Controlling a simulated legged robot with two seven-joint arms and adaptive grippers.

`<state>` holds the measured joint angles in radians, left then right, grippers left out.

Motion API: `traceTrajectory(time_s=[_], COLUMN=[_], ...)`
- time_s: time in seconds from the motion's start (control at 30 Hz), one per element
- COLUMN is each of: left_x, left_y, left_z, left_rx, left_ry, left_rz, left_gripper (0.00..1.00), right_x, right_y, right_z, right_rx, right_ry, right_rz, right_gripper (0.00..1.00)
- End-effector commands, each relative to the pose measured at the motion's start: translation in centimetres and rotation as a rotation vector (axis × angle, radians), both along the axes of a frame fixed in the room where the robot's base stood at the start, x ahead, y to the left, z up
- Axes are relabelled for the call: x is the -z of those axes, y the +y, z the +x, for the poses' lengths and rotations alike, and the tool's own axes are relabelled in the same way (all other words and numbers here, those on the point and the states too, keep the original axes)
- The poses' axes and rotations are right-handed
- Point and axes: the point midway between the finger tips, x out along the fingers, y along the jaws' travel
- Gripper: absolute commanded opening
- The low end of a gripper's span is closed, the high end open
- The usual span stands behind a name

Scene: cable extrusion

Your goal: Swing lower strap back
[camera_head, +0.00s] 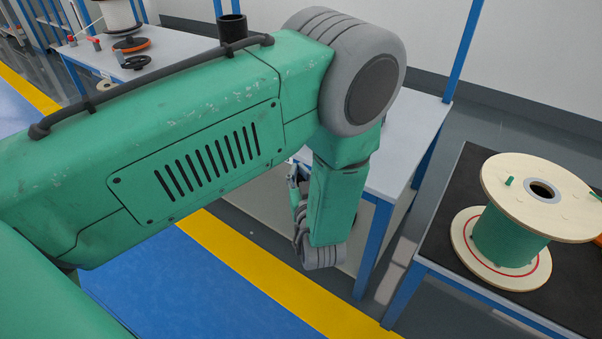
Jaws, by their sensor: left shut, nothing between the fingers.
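My left arm fills the left and middle of the head view. Its last links bend down in front of the grey-topped table at centre. My left gripper (294,177) shows only as a small dark and metallic part behind the green last link. It is shut and empty, and its fingertips are mostly hidden. I cannot make out a strap in this view. My right gripper is out of view.
A wooden spool wound with green (510,238) stands on a dark-topped bench (462,190) at right. A grey table (420,130) with blue legs stands behind my arm. Another table (178,47) at upper left holds a white spool (117,14). Blue floor and a yellow stripe (255,270) lie below.

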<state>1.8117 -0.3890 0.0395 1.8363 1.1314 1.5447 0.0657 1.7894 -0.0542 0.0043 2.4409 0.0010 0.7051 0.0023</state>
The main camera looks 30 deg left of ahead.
Motion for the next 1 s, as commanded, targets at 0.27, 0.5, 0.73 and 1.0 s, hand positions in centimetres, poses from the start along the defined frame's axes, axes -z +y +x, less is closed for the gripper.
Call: traceTrajectory(time_s=[0.27,0.5,0.73,1.0], left_x=[0.2,0.1,-0.1,-0.1], left_y=[4.1,6.4,7.2,7.2], left_z=[4.5,7.1,7.8,7.8], left_rx=[-0.003,0.000,-0.001,0.000], left_ry=[-0.001,0.000,0.001,0.002], left_rz=[0.002,0.003,0.001,0.002], left_gripper=[0.00,0.00,0.00,0.00], right_x=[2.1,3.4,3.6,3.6], right_y=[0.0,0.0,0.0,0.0], right_z=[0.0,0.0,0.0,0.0], right_rx=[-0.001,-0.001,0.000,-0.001], right_ry=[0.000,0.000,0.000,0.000], right_rz=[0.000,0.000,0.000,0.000], right_gripper=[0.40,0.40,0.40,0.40])
